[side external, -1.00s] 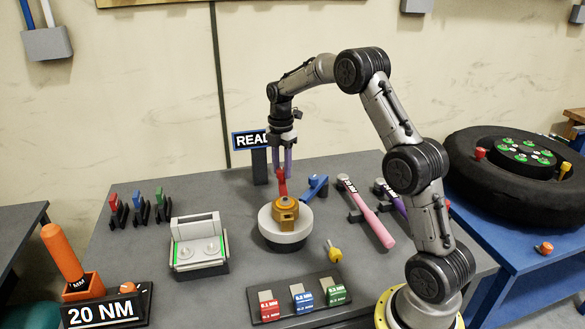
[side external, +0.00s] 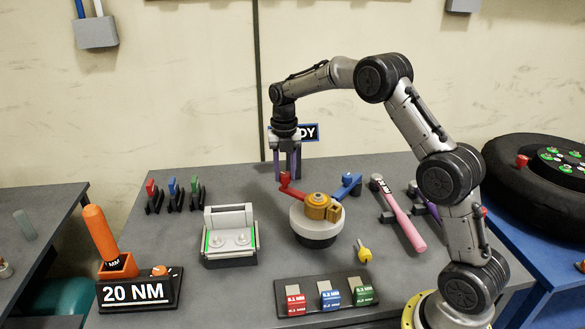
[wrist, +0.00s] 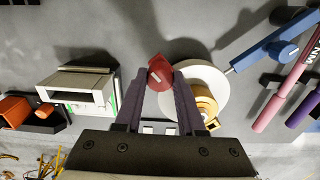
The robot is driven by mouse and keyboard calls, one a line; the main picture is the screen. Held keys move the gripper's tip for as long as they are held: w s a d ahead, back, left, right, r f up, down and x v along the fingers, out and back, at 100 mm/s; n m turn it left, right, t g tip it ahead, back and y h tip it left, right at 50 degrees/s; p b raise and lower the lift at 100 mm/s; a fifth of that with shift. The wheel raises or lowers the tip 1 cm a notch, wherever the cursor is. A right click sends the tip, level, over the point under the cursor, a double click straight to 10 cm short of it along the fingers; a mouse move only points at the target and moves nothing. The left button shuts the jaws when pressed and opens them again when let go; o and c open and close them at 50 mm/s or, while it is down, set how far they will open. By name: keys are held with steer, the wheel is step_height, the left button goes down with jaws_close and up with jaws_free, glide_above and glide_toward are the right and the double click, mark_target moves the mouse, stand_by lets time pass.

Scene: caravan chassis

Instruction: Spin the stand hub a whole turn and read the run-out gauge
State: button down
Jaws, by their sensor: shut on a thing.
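The stand hub is a brass-coloured hub (side external: 318,204) on a pale round disc (side external: 318,226) in the middle of the bench. A red crank with a raised knob (side external: 285,181) reaches from it to the back left. My gripper (side external: 287,176) is shut on the red knob, which also shows between the fingers in the wrist view (wrist: 160,73). A blue bar (side external: 347,186) stands right of the hub; its thin tip reaches towards the disc rim in the wrist view (wrist: 255,55). It may be the run-out gauge; no reading is legible.
A grey two-disc fixture (side external: 229,240) stands left of the hub. Labelled red, blue and green blocks (side external: 327,295) lie in front. A yellow knob (side external: 363,252) and pink wrench (side external: 402,220) are to the right. A sign (side external: 307,132) is partly hidden behind my gripper.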

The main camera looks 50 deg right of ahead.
steer(key=shift+s+a+r+n, duration=0.1)
steer(key=shift+a+r+n, duration=0.05)
steer(key=shift+a+n, duration=1.4)
steer(key=c, duration=0.5)
jaws_free()
steer(key=shift+s, duration=0.1)
step_height(320, 180, up, 14)
